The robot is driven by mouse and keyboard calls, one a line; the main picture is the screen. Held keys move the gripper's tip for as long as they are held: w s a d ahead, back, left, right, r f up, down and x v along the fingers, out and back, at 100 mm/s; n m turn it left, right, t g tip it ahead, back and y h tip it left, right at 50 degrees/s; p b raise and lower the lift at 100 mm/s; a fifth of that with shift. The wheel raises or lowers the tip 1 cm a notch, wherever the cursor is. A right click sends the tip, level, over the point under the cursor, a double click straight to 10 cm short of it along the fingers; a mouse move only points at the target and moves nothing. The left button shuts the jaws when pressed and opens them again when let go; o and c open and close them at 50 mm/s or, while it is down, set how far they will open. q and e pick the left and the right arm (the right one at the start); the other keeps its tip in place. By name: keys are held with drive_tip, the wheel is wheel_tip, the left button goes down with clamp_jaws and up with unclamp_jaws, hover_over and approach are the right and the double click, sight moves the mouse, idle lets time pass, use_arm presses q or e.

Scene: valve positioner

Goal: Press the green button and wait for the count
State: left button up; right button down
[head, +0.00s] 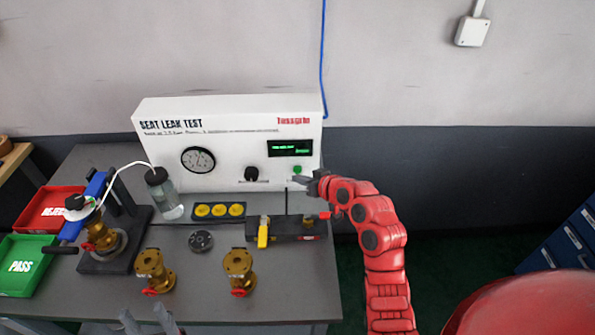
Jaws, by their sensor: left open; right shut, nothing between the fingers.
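The green button (297,169) is at the lower right of the white SEAT LEAK TEST panel (220,150), under a small display with green text (290,147). The text is too small to read. My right gripper (300,181) is shut and empty, with its tip just below the button in the picture. I cannot tell whether it touches the panel. The button is still visible above the tip. My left gripper (146,314) is open and empty at the bottom edge, over the front of the bench. Only its fingers show.
Two brass valves (238,272) (154,271) stand on the grey bench (200,293). A third valve is in a clamp stand (115,255) at left, beside a bottle (165,195). Red REJECT (50,208) and green PASS (22,264) trays lie far left. A black fixture (290,228) sits below my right gripper.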

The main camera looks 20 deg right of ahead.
drive_tip(key=shift+w+d+b, duration=0.1)
drive_tip(key=shift+w+b, duration=0.35)
drive_tip(key=shift+w+d+b, duration=0.15)
drive_tip(key=shift+w+b, duration=0.2)
drive_tip(key=shift+w, duration=0.05)
idle(0.6)
drive_tip(key=shift+s, duration=0.2)
drive_tip(key=shift+s+a, duration=0.25)
drive_tip(key=shift+s, duration=0.4)
drive_tip(key=shift+s, duration=0.1)
